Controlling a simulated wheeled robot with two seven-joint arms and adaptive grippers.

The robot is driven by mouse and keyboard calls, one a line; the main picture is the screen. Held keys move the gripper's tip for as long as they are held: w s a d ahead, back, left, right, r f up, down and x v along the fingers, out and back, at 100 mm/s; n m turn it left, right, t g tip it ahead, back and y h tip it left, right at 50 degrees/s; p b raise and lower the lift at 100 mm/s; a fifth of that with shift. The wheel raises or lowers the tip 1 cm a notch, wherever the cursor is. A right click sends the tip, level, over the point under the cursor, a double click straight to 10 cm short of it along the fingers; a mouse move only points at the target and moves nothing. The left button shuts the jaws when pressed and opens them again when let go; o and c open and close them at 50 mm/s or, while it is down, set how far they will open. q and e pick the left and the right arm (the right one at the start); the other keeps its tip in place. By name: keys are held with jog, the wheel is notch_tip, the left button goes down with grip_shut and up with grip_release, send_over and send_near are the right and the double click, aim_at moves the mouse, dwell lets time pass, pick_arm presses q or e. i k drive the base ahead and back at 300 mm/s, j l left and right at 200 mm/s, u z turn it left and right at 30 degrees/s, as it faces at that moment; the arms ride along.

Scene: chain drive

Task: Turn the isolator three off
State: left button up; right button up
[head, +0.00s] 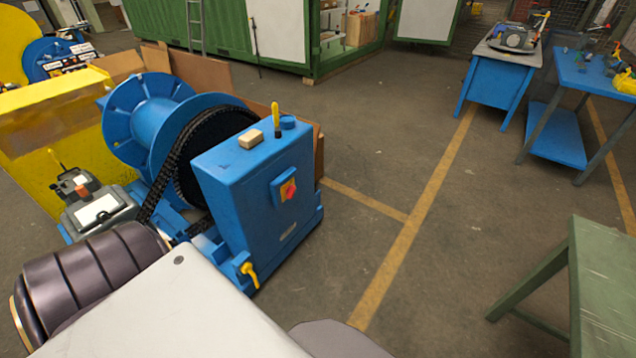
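A blue drive cabinet (245,190) stands left of the middle, joined to a blue winch drum (155,120) with a black chain. On its front face is an isolator (287,190) with a red knob on a yellow plate. The knob looks turned at a slant; I cannot read its marking or any number. A yellow-handled lever (249,272) sits low at the cabinet's near corner. No gripper shows in this view.
A yellow box (60,140) stands to the left. A green table (605,285) is at the right, blue workbenches (497,85) at the back right. The floor right of the cabinet is clear.

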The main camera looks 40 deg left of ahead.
aim_at(290, 191)
jog(key=i+z, duration=0.1)
jog(key=i, duration=0.7)
jog(key=i+u, duration=0.25)
jog(key=i+l+u, duration=0.25)
jog(key=i, duration=0.2)
jog(key=i+l+u, duration=0.15)
jog(key=u, duration=0.3)
jog(key=i+l+u, duration=0.25)
jog(key=u, duration=0.2)
jog(key=i+l+u, duration=0.3)
jog(key=u, duration=0.15)
jog(key=i+l+u, duration=0.15)
jog(key=l+u, duration=0.6)
jog(key=u, duration=0.2)
jog(key=l+u, duration=0.45)
jog(key=i, duration=0.05)
